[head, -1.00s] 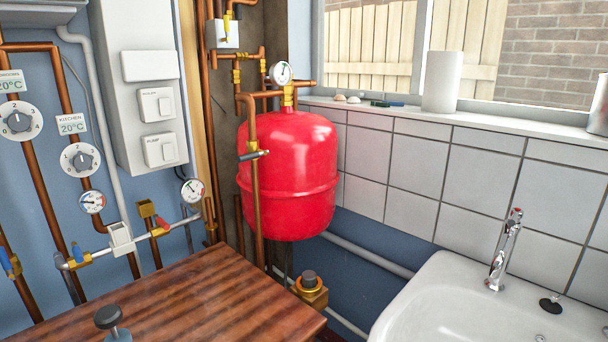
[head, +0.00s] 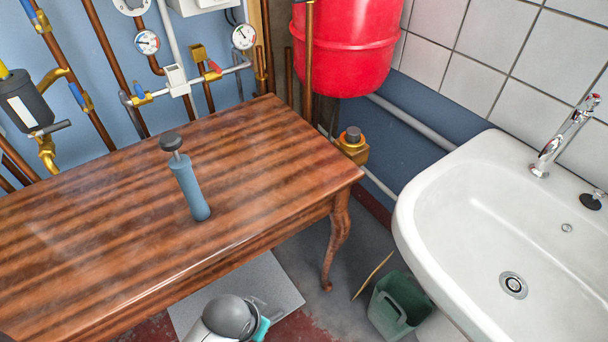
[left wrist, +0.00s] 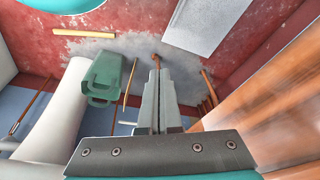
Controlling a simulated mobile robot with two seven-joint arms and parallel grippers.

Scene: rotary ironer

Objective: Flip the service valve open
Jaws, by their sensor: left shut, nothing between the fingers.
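Several small valves show in the head view, and I cannot tell which is the service valve. A lever valve (head: 50,128) with a dark grey handle sits under a dark cylinder at the left. My left gripper (left wrist: 159,75) shows in the left wrist view, shut and empty. It points down toward the floor beside the wooden table, away from the valves. My right gripper is not in view.
The red vessel (head: 345,50) hangs behind. A white sink (head: 440,215) is at the right, with a green bin (head: 395,305) below.

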